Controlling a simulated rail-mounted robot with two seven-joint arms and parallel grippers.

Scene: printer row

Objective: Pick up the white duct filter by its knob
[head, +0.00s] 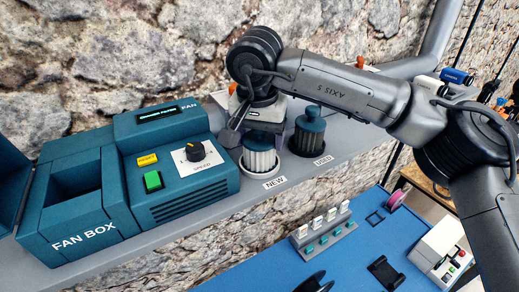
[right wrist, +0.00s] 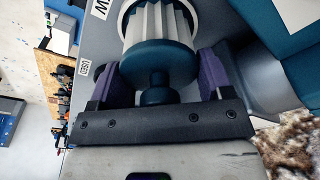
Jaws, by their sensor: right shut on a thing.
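The white duct filter (head: 261,160) stands upright in the round holder marked NEW on the grey shelf. It has white pleats and a teal cap; the cap also shows in the right wrist view (right wrist: 158,62). My right gripper (head: 256,131) is above the filter. In the right wrist view its purple fingers lie on either side of the teal knob (right wrist: 158,90), shut on the filter; the exact contact is hard to see. In the head view the gripper hides the knob. My left gripper is not in view.
A used filter (head: 308,135) with dark pleats stands close on the right, in the USED place. The teal fan box (head: 172,165) is close on the left, with an open bay (head: 78,187). A stone wall is behind. A blue table (head: 310,268) lies below.

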